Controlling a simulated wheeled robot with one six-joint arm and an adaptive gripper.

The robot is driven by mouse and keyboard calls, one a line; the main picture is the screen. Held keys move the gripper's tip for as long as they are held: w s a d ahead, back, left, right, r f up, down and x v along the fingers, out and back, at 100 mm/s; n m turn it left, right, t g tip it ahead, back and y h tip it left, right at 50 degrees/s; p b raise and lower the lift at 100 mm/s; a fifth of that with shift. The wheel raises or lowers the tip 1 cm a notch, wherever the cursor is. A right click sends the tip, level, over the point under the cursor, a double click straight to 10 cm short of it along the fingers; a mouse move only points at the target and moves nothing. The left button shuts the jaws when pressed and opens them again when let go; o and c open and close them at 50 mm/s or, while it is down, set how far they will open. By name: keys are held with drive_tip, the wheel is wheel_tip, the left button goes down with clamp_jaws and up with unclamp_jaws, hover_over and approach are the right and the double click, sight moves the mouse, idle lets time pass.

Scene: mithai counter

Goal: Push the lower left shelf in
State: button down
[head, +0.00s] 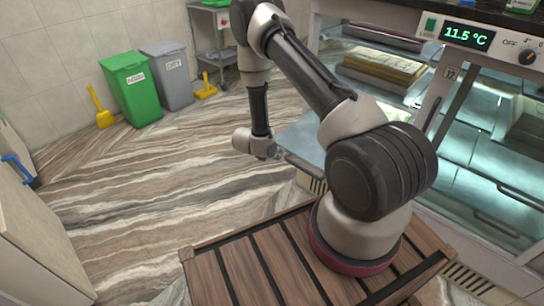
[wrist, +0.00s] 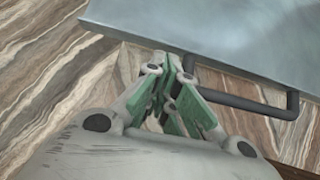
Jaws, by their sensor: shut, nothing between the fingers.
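The lower left shelf (head: 303,137) is a flat grey metal sheet that sticks out of the display counter's left side in the head view, partly hidden behind my arm. In the wrist view the shelf (wrist: 225,38) fills the top right, with a dark bar handle (wrist: 245,101) along its front edge. My gripper (wrist: 178,66) is shut and empty, its green-sided fingers close together at the shelf's front edge, left of most of the handle. Whether the fingertips touch the shelf I cannot tell. In the head view my gripper (head: 281,156) is small beside the shelf.
The counter holds an upper shelf with a tray of sweets (head: 384,70) and a display (head: 467,36) reading 11.5 °C. A green bin (head: 131,90) and a grey bin (head: 167,77) stand by the far wall. A cabinet (head: 35,245) is at left. The striped floor between is clear.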

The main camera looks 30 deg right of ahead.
drive_tip(key=shift+w+d, duration=0.15)
drive_tip(key=shift+d, duration=0.2)
